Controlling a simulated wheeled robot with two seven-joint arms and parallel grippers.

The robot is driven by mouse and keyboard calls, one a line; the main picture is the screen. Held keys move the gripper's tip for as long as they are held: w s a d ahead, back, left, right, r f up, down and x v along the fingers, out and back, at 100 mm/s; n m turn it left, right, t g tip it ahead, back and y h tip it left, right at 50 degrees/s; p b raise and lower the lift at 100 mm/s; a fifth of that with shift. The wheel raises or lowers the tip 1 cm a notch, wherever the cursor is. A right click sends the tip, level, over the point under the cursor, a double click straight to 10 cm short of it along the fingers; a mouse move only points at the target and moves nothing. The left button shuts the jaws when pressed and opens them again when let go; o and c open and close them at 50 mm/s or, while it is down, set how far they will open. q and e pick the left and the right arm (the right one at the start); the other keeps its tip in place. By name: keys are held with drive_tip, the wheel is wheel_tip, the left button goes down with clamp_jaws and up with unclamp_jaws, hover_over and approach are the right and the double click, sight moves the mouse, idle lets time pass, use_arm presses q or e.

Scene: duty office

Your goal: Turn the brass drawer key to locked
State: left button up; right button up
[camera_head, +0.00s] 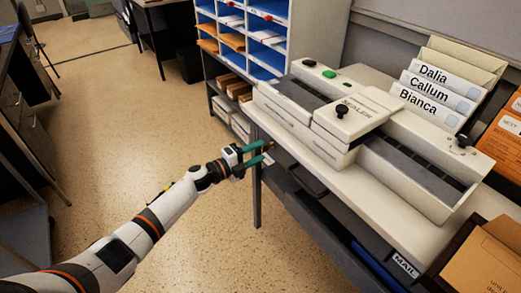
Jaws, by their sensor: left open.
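My left gripper (269,152) has teal fingers and reaches in from the left, close to the left front edge of the worktable (375,214). Its fingers are apart, one above the other in the picture. A tiny brownish spot shows by the upper fingertip; it is too small to tell whether it is the brass key. A dark drawer front with a handle (309,182) runs under the tabletop, right of the gripper. I cannot make out the key's turn or any lock marking. My right gripper is not in view.
A cream sealer machine (345,117) fills much of the tabletop. Labelled white folders (437,91) stand behind it. A dark tray with an envelope (484,262) is at lower right. Blue pigeonholes (268,39) stand behind. Open speckled floor lies left of the table.

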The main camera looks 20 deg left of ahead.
use_arm(q)
drive_tip(key=v, duration=0.9)
drive_tip(key=shift+s+a+p, duration=0.25)
drive_tip(key=shift+s+p, duration=0.1)
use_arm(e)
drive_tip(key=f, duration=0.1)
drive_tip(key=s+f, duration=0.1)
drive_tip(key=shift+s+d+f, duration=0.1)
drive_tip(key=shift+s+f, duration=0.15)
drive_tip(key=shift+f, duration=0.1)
use_arm(q)
drive_tip(key=s+d+f+n+g+y, duration=0.1)
drive_tip(key=s+f+n+g+y, duration=0.2)
drive_tip(key=s+f+n+y, duration=0.6)
drive_tip(key=s+d+f+n+g+y, duration=0.1)
drive_tip(key=s+f+n+g+y, duration=0.15)
drive_tip(key=s+f+n, duration=1.15)
drive_tip(key=s+d+f+g, duration=0.4)
drive_tip(key=s+f+g, duration=0.2)
drive_tip(key=s+f, duration=0.35)
drive_tip(key=s+a+r+g+p, duration=0.1)
drive_tip(key=s+a+p, duration=0.1)
drive_tip(key=s+p, duration=1.4)
drive_tip(key=shift+s+r+g, duration=0.25)
drive_tip(key=shift+s+g, duration=0.1)
drive_tip(key=shift+s, duration=0.8)
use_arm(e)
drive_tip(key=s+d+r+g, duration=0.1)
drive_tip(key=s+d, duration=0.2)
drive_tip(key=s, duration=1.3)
